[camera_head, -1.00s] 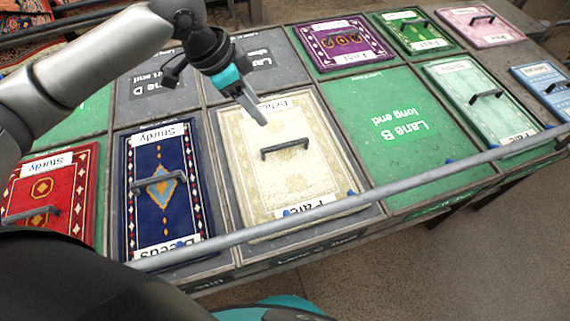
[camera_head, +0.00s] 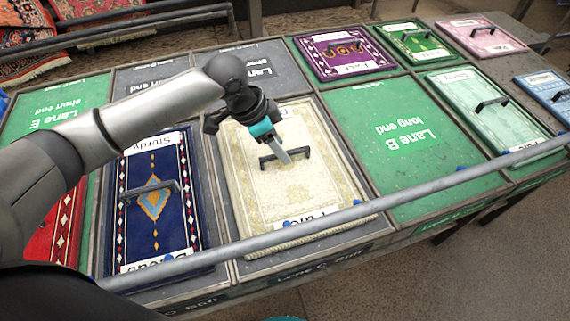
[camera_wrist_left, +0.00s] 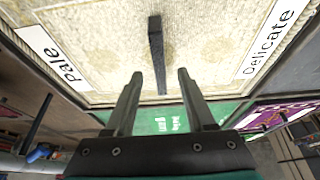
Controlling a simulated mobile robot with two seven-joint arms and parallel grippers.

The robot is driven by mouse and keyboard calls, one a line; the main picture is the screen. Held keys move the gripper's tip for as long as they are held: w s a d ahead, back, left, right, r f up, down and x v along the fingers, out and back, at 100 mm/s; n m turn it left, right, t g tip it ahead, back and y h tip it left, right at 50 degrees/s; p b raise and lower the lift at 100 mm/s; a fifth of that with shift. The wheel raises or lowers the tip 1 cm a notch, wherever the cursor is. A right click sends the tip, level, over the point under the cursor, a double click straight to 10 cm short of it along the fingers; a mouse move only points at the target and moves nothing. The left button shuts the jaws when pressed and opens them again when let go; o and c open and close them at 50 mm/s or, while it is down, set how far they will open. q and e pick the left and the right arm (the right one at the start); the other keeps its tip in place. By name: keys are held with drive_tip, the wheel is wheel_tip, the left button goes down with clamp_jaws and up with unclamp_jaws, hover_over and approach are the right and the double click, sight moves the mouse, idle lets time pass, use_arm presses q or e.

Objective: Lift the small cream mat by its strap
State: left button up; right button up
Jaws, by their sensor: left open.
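The small cream mat (camera_head: 318,185) lies flat in its lane near the middle of the table, with labels reading "Pale" and "Delicate". Its dark strap (camera_head: 303,152) stands up from the mat's middle. My left gripper (camera_head: 285,160) is over the mat with its fingertips by the strap in the head view. In the left wrist view the open fingers (camera_wrist_left: 159,75) point at the cream mat (camera_wrist_left: 105,45), and the strap (camera_wrist_left: 157,55) runs up between and beyond the tips. I cannot tell whether the fingers touch it. My right gripper is not in view.
A blue mat (camera_head: 155,205) with its own handle lies just left of the cream mat. The green Lane B panel (camera_head: 400,140) to the right is bare. A grey rail (camera_head: 340,218) runs along the table's near edge. Purple, green and pink mats lie farther back.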

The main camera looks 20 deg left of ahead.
use_arm(q)
drive_tip(key=x, duration=0.2)
drive_tip(key=shift+w+d+f+b, duration=0.1)
drive_tip(key=shift+d+f+b, duration=0.1)
drive_tip(key=shift+f+b, duration=0.15)
drive_tip(key=shift+d+f, duration=0.1)
drive_tip(key=shift+f, duration=0.15)
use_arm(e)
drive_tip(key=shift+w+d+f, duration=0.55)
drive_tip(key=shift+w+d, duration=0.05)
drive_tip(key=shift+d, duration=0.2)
use_arm(q)
drive_tip(key=shift+f+p, duration=0.15)
drive_tip(key=shift+p, duration=0.15)
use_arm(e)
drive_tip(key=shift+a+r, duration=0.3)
use_arm(q)
clamp_jaws()
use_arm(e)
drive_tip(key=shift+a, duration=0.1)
use_arm(q)
drive_tip(key=shift+f, duration=0.1)
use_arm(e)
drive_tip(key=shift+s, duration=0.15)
